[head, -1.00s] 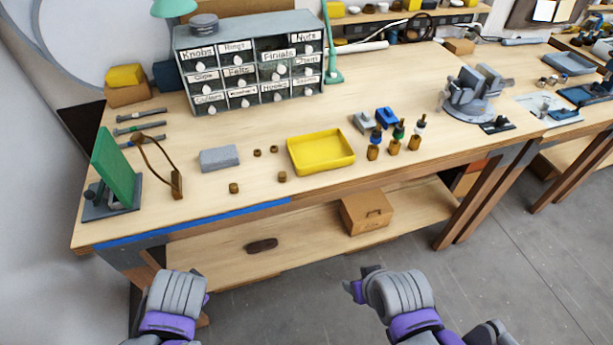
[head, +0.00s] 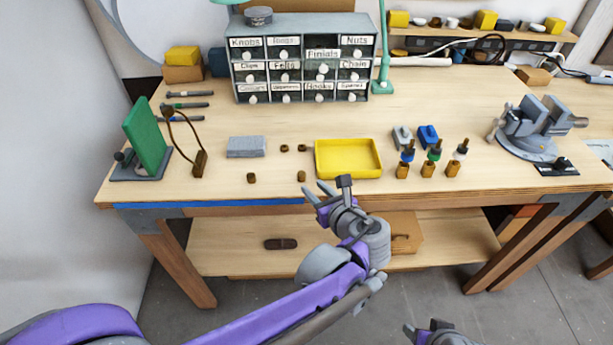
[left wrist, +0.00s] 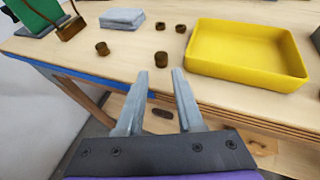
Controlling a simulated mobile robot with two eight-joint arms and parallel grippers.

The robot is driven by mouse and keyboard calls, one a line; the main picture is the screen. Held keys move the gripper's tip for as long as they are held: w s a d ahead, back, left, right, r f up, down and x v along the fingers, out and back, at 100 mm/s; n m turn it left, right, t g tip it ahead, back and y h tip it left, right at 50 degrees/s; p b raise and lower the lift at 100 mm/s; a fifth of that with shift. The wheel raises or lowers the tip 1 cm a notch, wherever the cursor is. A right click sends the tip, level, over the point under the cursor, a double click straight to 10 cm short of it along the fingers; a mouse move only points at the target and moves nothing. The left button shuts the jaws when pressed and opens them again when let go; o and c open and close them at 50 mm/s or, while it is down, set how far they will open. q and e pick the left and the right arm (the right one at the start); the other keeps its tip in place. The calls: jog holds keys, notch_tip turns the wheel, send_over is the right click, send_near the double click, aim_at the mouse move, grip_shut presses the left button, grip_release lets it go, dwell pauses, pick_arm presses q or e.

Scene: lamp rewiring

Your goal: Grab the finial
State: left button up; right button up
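A drawer labelled "Finials" (head: 322,55) is in the grey drawer cabinet at the back of the bench; it seems to stand a little proud of its neighbours. Small brown, brass-like round pieces lie on the bench, two near the front edge (head: 251,178) (head: 279,175) and two farther back (head: 284,148) (head: 302,148). I cannot tell which, if any, is the finial. My left gripper (head: 317,189) is open and empty at the bench's front edge. In the left wrist view its fingers (left wrist: 159,74) point toward a brown piece (left wrist: 139,59), apart from it. My right gripper (head: 430,331) is partly cut off at the bottom.
Several small bottles (head: 434,160) and a vise (head: 533,125) stand farther right. A green panel on a stand (head: 146,138) is at the left.

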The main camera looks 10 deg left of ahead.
aim_at(304, 177)
pick_arm(q)
jog(key=x, duration=0.7)
jog(key=shift+w+a, duration=0.1)
jog(key=shift+w, duration=0.15)
grip_shut()
